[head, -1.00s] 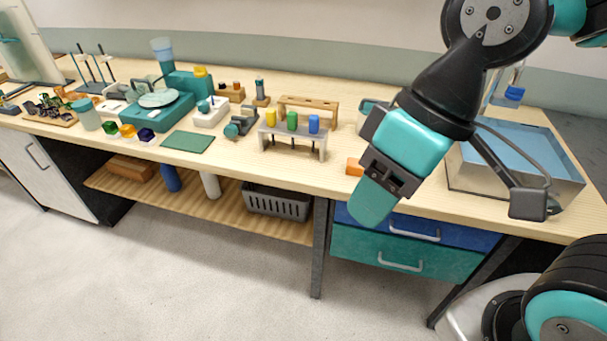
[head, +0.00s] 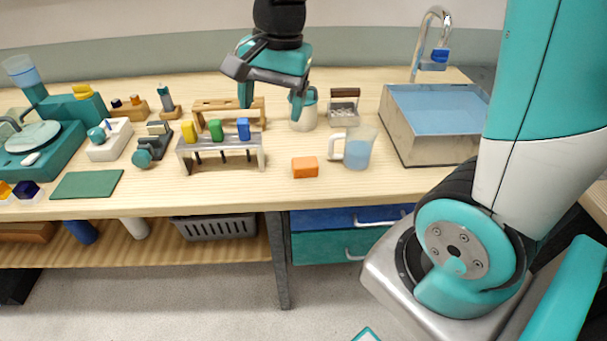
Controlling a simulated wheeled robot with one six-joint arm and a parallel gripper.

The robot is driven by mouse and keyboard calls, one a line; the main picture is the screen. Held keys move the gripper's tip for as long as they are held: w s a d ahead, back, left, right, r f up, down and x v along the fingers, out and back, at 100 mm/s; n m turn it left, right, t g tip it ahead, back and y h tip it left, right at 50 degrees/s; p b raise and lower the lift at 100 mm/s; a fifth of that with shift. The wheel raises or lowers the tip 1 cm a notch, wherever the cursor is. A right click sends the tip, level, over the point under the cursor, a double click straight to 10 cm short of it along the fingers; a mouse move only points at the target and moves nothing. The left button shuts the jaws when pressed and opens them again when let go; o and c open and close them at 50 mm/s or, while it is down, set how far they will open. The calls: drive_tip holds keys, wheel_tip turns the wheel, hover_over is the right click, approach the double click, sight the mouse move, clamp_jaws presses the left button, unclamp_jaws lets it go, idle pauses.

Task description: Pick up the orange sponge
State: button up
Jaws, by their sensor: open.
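The orange sponge (head: 305,167) is a small block lying on the wooden bench top near its front edge. It sits between the metal rack and the glass beaker and is fully visible. My gripper (head: 271,107) is open and empty, pointing down. In the picture it is above and a little left of the sponge, over the back part of the bench, apart from the sponge.

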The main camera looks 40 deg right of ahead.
drive_tip(key=w+d+f+m+h+b, duration=0.1)
drive_tip(key=w+d+f+m, duration=0.3)
drive_tip(key=d+m, duration=0.25)
drive_tip(key=w+d+f+m+h+b, duration=0.1)
drive_tip(key=w+d+f+m+b, duration=0.15)
drive_tip(key=d+f+m, duration=0.35)
drive_tip(key=m+p, duration=0.1)
drive_tip(key=p, duration=0.1)
hover_over(305, 162)
drive_tip(key=shift+g, duration=0.3)
drive_tip(key=f, duration=0.8)
drive_tip(key=shift+w+f, duration=0.25)
drive_tip(key=shift+s+f+p, duration=0.15)
drive_tip(key=shift+f+p, duration=0.1)
drive_tip(key=shift+f, duration=1.3)
drive_tip(key=shift+s+f+p, duration=0.1)
drive_tip(key=shift+f+p, duration=0.1)
drive_tip(key=shift+f, duration=1.35)
drive_tip(key=shift+c, duration=0.4)
drive_tip(key=c, duration=0.9)
